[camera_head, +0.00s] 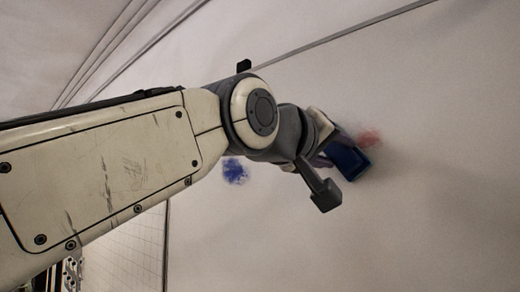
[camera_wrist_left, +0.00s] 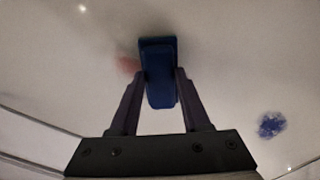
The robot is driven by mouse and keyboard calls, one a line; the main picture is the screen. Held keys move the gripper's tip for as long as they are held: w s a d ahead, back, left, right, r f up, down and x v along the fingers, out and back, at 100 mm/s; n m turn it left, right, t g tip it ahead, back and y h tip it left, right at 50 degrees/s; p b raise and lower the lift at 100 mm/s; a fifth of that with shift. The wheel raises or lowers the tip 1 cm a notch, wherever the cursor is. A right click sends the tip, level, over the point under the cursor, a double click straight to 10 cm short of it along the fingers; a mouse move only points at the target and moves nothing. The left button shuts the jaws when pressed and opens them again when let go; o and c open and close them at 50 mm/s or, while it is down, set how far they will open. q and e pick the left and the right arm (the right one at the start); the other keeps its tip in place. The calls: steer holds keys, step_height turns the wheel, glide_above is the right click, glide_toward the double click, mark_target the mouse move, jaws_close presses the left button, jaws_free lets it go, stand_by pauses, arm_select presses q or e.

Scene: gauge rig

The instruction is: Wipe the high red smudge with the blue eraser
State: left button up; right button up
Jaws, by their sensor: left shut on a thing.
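My left gripper (camera_head: 330,152) comes in from the left in the head view and is shut on the blue eraser (camera_head: 348,161). In the left wrist view, the fingers of the left gripper (camera_wrist_left: 162,82) clasp the eraser (camera_wrist_left: 158,58) from both sides. The red smudge (camera_head: 370,138) is a faint patch on the pale board, close by the eraser's upper right in the head view. In the left wrist view the smudge (camera_wrist_left: 127,65) shows just left of the eraser, partly hidden by it. I cannot tell whether the eraser touches the board. My right gripper is out of view.
A blue smudge (camera_head: 235,172) marks the same board below my left wrist, and also shows at the right in the left wrist view (camera_wrist_left: 271,124). A dark line (camera_head: 340,34) crosses the board's top. The board right of the eraser is clear.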

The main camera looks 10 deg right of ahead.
arm_select(q)
steer(key=shift+w+a, duration=0.6)
steer(key=shift+w, duration=0.2)
steer(key=shift+r+p, duration=0.45)
steer(key=shift+p, duration=0.25)
steer(key=shift+s+d+f+b, duration=0.1)
steer(key=shift+s+d+b, duration=0.3)
steer(key=shift+s+d, duration=0.9)
steer(key=shift+s+d+f+b, duration=0.1)
steer(key=shift+s+d+b, duration=0.3)
steer(key=shift+s+d, duration=1.1)
steer(key=shift+s, duration=0.65)
steer(key=shift+b, duration=0.35)
steer(key=shift+w+a+r, duration=0.15)
steer(key=shift+w+a, duration=0.15)
steer(key=shift+a, duration=0.05)
steer(key=w+a+p, duration=0.1)
steer(key=w+a, duration=0.5)
steer(key=w, duration=0.1)
steer(key=shift+w, duration=0.35)
